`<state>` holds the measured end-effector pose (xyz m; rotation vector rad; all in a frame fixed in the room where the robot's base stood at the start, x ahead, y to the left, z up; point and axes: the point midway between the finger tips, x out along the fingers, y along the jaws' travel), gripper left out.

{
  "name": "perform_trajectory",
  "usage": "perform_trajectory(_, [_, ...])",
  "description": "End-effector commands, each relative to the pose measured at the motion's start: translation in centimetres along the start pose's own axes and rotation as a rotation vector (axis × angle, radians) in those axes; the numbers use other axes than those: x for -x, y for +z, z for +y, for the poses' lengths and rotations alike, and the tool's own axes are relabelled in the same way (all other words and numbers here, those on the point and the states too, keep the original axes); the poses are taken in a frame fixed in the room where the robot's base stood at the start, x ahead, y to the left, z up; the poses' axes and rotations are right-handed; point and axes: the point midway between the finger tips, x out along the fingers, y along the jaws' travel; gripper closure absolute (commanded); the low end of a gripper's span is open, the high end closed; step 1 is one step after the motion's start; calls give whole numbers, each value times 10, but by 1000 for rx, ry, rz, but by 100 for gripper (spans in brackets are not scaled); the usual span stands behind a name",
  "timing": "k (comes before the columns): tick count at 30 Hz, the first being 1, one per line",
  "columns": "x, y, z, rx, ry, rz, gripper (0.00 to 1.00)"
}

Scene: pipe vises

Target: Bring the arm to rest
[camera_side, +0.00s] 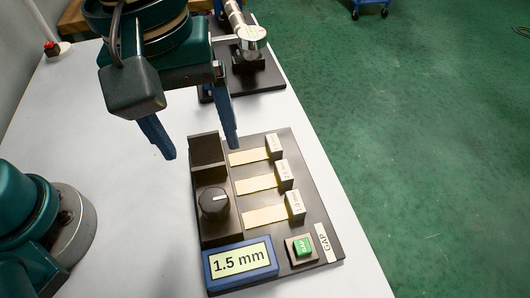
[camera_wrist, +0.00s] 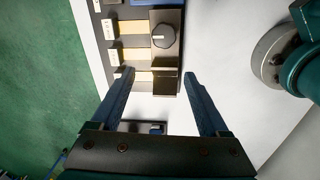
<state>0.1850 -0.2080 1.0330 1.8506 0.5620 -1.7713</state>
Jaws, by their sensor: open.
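My gripper (camera_side: 201,149) is open and empty, with its two blue fingers hanging above the back end of a dark gauge panel (camera_side: 316,209). In the wrist view my gripper (camera_wrist: 159,74) has its fingers spread wide, with the panel's dark block (camera_wrist: 164,77) seen between and beyond the tips. The panel carries a black knob (camera_side: 213,202), three pale strips with labelled blocks (camera_side: 294,205), a blue-framed display (camera_side: 242,262) reading "1.5 mm", and a green button (camera_side: 303,246). I cannot tell the exact height of the fingers above the panel.
Behind the gripper a dark-based fixture with a round silver part (camera_side: 252,36) stands on the white table (camera_side: 120,195). A red button (camera_side: 51,46) is at the back left. Green floor (camera_side: 420,130) lies beyond the right edge.

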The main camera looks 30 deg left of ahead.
Motion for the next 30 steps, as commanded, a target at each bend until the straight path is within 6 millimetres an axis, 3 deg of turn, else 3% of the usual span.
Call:
perform_trajectory(3, [24,-35,-22,93,81,39,22])
perform_trajectory(9, [44,-72,-72,54,178,148,22])
perform_trajectory(14, [44,-85,-112,-78,206,274,22])
perform_trajectory(18, [31,-86,-140,-281,174,382,22])
perform_trajectory(24, [13,-81,-149,-580,108,414,22])
perform_trajectory(30, [14,-83,-147,-673,93,432,22])
